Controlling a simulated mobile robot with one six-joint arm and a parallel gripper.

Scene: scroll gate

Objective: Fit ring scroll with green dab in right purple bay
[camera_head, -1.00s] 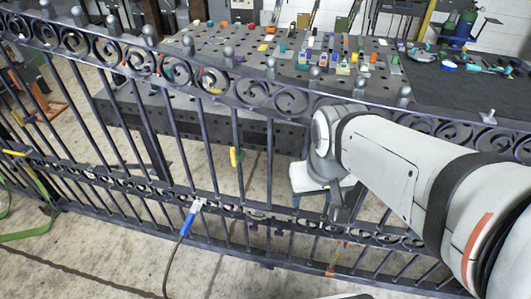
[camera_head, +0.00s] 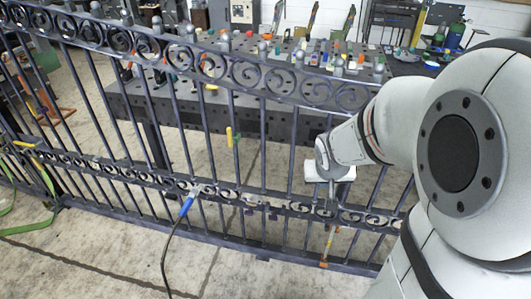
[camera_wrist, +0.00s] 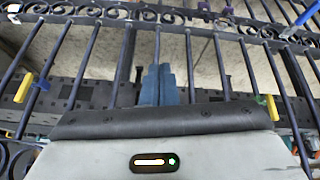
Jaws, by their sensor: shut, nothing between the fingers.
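The dark metal gate (camera_head: 240,195) stands across the head view, with a band of scrolls along its top and another lower down. Small purple marks (camera_head: 250,209) show on the lower band, left of my gripper; purple pieces (camera_wrist: 204,8) also show at the top of the wrist view. I cannot tell which bay is the right purple one. I cannot make out a ring scroll with a green dab. My gripper (camera_head: 331,206) points down near the lower band; its shut, empty fingers also show in the wrist view (camera_wrist: 160,84).
A blue-handled clamp (camera_head: 186,205) with a cable grips the lower band. A yellow piece (camera_head: 230,137) is on a gate bar. A perforated table (camera_head: 200,104) behind the gate holds several small coloured pieces. A green strap (camera_head: 46,212) hangs at the left.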

